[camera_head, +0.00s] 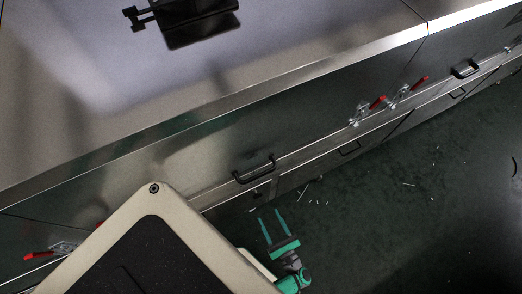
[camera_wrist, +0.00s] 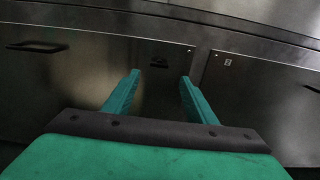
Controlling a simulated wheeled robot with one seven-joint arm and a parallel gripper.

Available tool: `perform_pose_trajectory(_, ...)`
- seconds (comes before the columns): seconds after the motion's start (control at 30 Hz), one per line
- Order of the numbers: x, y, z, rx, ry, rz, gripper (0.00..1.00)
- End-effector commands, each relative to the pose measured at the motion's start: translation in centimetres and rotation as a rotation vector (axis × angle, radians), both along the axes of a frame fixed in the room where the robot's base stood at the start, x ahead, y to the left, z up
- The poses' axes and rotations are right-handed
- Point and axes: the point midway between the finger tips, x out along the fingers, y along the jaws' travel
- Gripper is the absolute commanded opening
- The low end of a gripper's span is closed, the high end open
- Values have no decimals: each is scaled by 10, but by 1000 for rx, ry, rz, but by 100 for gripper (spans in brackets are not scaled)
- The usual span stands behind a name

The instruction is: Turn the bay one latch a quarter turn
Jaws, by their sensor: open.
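Red-handled toggle latches sit on the long steel cabinet front in the head view: one pair, a left red-handled latch (camera_head: 372,106) and a right red-handled latch (camera_head: 406,93), is right of centre. Another red-handled latch (camera_head: 42,254) is at the lower left, partly hidden by my body. I cannot tell which is the bay one latch. My gripper (camera_head: 270,216) is open and empty, low beside the cabinet front.
Black bar handles, such as the near handle (camera_head: 254,170) and far handle (camera_head: 465,70), stick out from the cabinet front. A black device (camera_head: 195,20) is on the pale top. The dark floor (camera_head: 430,190) is open at the right, with small scattered bits.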

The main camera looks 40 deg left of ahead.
Motion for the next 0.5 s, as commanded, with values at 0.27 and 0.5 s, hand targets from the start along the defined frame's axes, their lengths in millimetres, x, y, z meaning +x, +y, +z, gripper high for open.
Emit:
perform_pose_trajectory(0.27,18,46,0,-1,-1,4,52)
perform_pose_trajectory(0.5,30,74,0,-3,-1,2,52)
